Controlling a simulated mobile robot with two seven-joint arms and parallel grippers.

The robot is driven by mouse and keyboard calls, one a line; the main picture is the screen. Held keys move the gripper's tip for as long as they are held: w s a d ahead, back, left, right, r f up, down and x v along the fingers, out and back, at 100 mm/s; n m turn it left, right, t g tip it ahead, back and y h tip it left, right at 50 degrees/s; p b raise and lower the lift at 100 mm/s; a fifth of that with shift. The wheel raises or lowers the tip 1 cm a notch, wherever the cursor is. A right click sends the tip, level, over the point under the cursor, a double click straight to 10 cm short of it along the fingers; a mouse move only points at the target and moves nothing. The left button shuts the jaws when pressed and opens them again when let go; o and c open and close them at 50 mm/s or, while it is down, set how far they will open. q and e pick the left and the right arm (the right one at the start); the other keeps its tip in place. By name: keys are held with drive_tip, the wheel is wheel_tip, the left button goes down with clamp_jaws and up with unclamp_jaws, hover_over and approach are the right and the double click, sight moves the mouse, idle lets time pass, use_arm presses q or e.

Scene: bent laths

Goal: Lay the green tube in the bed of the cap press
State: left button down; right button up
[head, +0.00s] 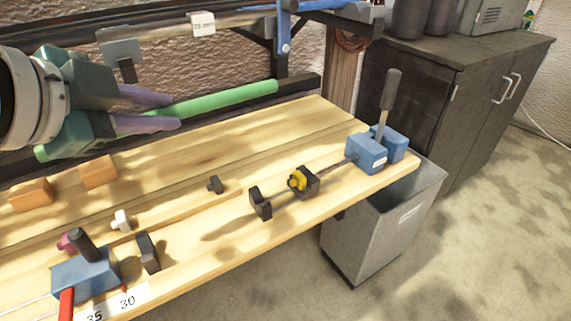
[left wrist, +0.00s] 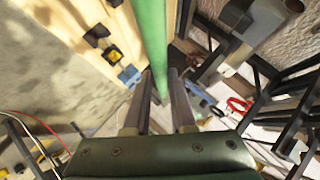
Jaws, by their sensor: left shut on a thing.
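The green tube (head: 228,98) is long and straight and lies slanted above the back of the workbench. My left gripper (head: 177,112) is shut on it, with the tube between its two purple-grey fingers. In the left wrist view the tube (left wrist: 152,35) runs away past the fingertips (left wrist: 160,78). A blue lever device (head: 366,154) at the bench's right end looks like the cap press. A thin rod links it to a black block with a yellow knob (head: 298,180) and another black block (head: 260,203). Nothing lies across these blocks. My right gripper is not in view.
Another blue block with a black handle (head: 85,272) and a red lever stands at the bench's front left. Two orange-brown wood blocks (head: 98,171) sit near the back. A blue rack post (head: 283,45) rises behind the tube. A grey bin (head: 375,235) stands below the right end.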

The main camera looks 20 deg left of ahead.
use_arm(q)
drive_tip(key=f+b, duration=0.1)
drive_tip(key=f, duration=0.4)
drive_tip(key=f+b, duration=0.2)
drive_tip(key=f, duration=0.4)
drive_tip(key=w+d+f+b, duration=0.1)
drive_tip(key=f, duration=0.4)
drive_tip(key=shift+d+f, duration=0.1)
drive_tip(key=shift+f, duration=0.15)
drive_tip(key=shift+f+b, duration=0.9)
drive_tip(key=shift+f, duration=1.05)
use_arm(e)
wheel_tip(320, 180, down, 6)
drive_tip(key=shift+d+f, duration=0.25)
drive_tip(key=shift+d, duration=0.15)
use_arm(q)
drive_tip(key=shift+f, duration=0.1)
drive_tip(key=c, duration=1.2)
unclamp_jaws()
drive_tip(key=shift+s+f, duration=0.1)
drive_tip(key=shift+f, duration=0.05)
drive_tip(key=o, duration=0.4)
drive_tip(key=shift+o, duration=0.2)
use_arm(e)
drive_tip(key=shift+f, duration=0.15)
